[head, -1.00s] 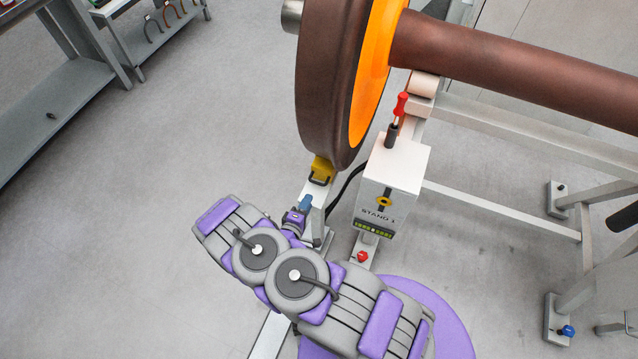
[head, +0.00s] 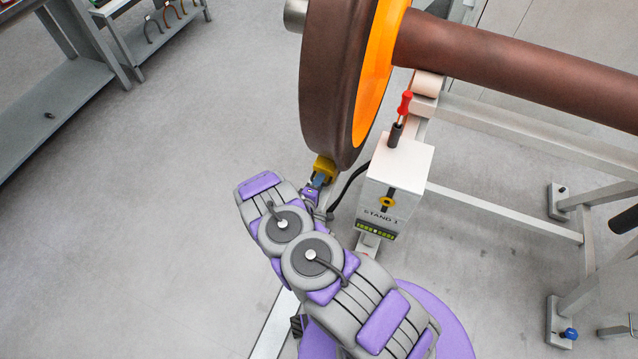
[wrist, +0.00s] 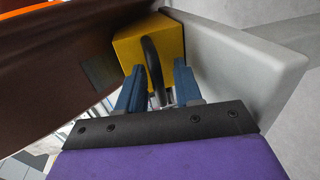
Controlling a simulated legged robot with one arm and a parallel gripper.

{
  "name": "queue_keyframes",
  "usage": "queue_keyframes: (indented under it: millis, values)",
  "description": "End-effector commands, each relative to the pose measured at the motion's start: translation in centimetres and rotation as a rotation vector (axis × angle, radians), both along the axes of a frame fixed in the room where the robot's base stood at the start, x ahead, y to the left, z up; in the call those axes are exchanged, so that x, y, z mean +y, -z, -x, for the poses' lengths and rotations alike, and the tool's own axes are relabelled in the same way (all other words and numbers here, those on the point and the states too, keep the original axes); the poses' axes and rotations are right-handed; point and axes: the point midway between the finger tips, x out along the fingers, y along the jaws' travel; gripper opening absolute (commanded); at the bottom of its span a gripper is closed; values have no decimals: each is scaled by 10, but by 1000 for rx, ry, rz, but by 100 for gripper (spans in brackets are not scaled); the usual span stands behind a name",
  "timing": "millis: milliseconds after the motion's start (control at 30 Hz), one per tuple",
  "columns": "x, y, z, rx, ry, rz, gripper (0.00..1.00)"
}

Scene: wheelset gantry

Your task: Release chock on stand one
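The yellow chock (head: 326,163) sits against the lower edge of the large brown wheel (head: 334,80), beside stand one. In the wrist view the chock (wrist: 150,42) has a black loop handle (wrist: 154,72) facing me. My gripper (head: 319,181) is right at the chock. In the wrist view my gripper's two blue fingers (wrist: 159,88) are apart, one on each side of the handle. A gap shows on the right of the handle; the left finger is close to it. The white stand one box (head: 397,165), labelled "STAND 1", stands just right of the chock.
A red-handled lever (head: 404,103) rises from the box. A light grey plate (wrist: 235,65) lies close along the right of the chock in the wrist view. The brown axle (head: 510,65) and frame rails (head: 510,210) extend right. A shelf (head: 55,90) stands far left; floor between is clear.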

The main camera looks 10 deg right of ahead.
Motion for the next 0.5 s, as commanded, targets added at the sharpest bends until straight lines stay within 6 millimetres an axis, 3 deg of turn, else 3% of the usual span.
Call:
queue_keyframes:
  millis: [67, 400, 500]
  values:
    - [-1, 0, 0, -1, 0, -1, 33]
    - [-1, 1, 0, 1, 1, -2, 0]
    - [-1, 1, 1, 2, 2, -1, 0]
